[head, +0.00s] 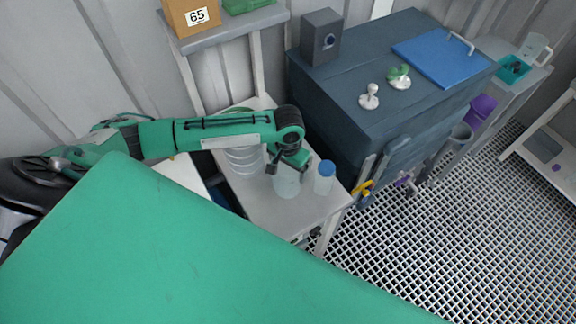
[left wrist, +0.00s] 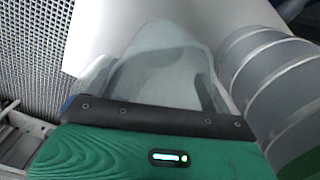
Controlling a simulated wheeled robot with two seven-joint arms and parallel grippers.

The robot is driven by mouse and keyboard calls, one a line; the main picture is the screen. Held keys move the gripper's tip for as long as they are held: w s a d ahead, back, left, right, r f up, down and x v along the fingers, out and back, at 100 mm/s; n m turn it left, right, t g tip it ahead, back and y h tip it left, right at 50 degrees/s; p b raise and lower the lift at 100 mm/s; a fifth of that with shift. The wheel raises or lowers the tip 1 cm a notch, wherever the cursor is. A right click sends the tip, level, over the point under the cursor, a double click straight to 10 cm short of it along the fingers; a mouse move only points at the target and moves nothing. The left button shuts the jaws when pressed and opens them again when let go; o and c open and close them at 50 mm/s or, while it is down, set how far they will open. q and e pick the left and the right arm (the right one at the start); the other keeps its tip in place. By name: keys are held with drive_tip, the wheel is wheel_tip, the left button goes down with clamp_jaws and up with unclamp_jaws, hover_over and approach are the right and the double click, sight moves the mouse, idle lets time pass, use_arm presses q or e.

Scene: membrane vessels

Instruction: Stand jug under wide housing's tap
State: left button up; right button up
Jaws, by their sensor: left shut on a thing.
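A translucent pale jug (head: 286,183) is on or just above the light side table (head: 262,208); I cannot tell if its base touches. My left gripper (head: 289,163) is shut on it from above. In the left wrist view the clear jug (left wrist: 165,65) lies just beyond the dark gripper edge (left wrist: 150,115), which hides part of it. No part is clearly labelled as the wide housing; a large dark blue-grey cabinet (head: 350,85) stands to the right. A yellow tap (head: 362,188) and a purple tap (head: 405,180) are low at its front. My right gripper is not in view.
A blue-capped bottle (head: 324,178) stands close right of the jug. A clear ribbed vessel (head: 243,160) stands close left, also in the left wrist view (left wrist: 265,75). A blue board (head: 440,60) and white fittings (head: 369,97) lie on the cabinet. Grated floor (head: 430,255) is open at right.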

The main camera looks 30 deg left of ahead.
use_arm(q)
drive_tip(key=o, duration=0.9)
drive_tip(key=shift+f, duration=0.1)
drive_tip(key=shift+o, duration=1.4)
